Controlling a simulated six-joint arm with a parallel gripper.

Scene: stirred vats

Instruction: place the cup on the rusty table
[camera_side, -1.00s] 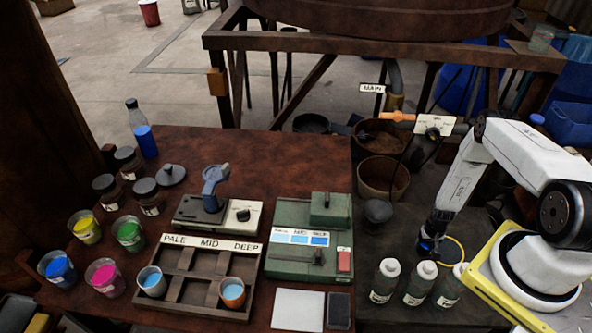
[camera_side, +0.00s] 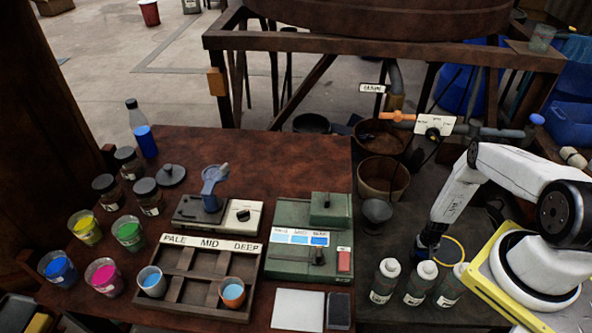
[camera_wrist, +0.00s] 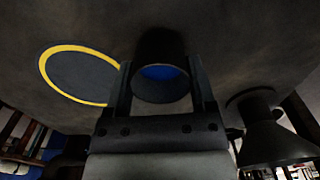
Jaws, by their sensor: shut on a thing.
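My gripper (camera_wrist: 162,78) is shut on a dark cup (camera_wrist: 163,90) with a blue inside, held between its two fingers in the wrist view. In the side view my gripper (camera_side: 424,251) is low over the dark surface at the right, beside the yellow ring; the cup is hard to make out there. The rusty table (camera_side: 280,160) is the reddish-brown top at the left and middle, apart from my gripper.
A yellow ring (camera_side: 452,247) lies near my gripper. Several white-capped bottles (camera_side: 385,281) stand in front, and a dark funnel-like vessel (camera_side: 376,212) to the left. The green device (camera_side: 310,262) and wooden rack (camera_side: 190,300) occupy the table's front. Its back middle is clear.

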